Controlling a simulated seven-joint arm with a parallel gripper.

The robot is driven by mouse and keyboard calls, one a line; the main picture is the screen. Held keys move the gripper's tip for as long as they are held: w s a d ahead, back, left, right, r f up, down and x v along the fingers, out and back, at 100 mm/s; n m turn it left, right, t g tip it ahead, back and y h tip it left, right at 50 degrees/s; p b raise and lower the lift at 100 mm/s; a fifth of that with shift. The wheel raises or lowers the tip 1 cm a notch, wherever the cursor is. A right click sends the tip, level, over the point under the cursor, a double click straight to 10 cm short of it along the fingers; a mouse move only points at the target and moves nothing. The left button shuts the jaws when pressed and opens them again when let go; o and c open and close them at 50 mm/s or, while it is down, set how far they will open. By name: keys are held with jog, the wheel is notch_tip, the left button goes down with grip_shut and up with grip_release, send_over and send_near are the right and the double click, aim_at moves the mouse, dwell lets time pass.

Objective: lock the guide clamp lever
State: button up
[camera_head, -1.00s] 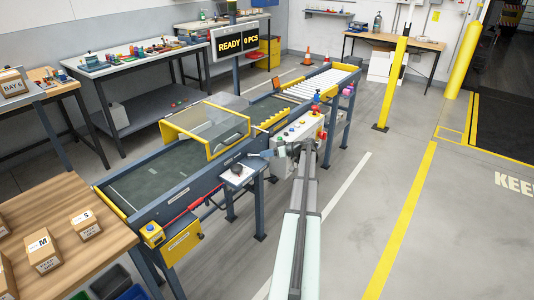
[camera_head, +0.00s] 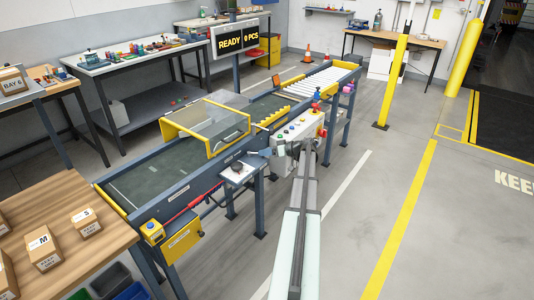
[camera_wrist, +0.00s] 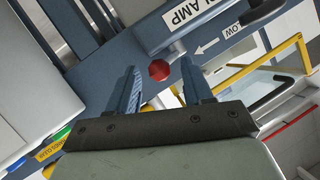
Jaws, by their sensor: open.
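The guide clamp lever shows in the wrist view as a red ball knob (camera_wrist: 159,70) on a short light stem, beside a blue-grey rail with a white label (camera_wrist: 188,12) ending in "AMP". My gripper (camera_wrist: 158,66) is open. Its two blue-grey fingers stand to the left and right of the knob in the picture, with gaps on both sides. I cannot tell whether the fingertips reach as deep as the knob. In the head view my gripper is small beside the conveyor (camera_head: 150,183), and the lever cannot be made out.
A yellow-framed clear guard (camera_head: 210,122) spans the conveyor. A control box with buttons (camera_head: 290,138) and a small stand (camera_head: 238,173) are close to my arm. The floor at right is clear.

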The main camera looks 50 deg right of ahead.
jog(key=v, duration=1.3)
jog(key=shift+s+d, duration=0.15)
jog(key=shift+s, duration=0.2)
jog(key=shift+r, duration=0.1)
jog(key=shift+c, duration=0.8)
jog(key=w+a+m+g, duration=0.1)
jog(key=w+g, duration=0.1)
jog(key=w, duration=0.1)
jog(key=w+a+m+g+h, duration=0.1)
jog(key=w+a+m+g, duration=0.1)
jog(key=w, duration=0.1)
jog(key=w+a+m+g+h, duration=0.1)
jog(key=w+a+g, duration=0.1)
jog(key=w, duration=0.1)
jog(key=shift+a, duration=0.25)
grip_shut()
jog(key=w+a+r+m+g+h, duration=0.2)
jog(key=w+r+m+g+h, duration=0.3)
jog(key=r, duration=0.1)
jog(key=shift+m, duration=0.3)
jog(key=shift+w+x, duration=0.15)
jog(key=shift+x, duration=2.3)
jog(key=shift+w+x, duration=0.1)
jog(key=shift+x, duration=2.3)
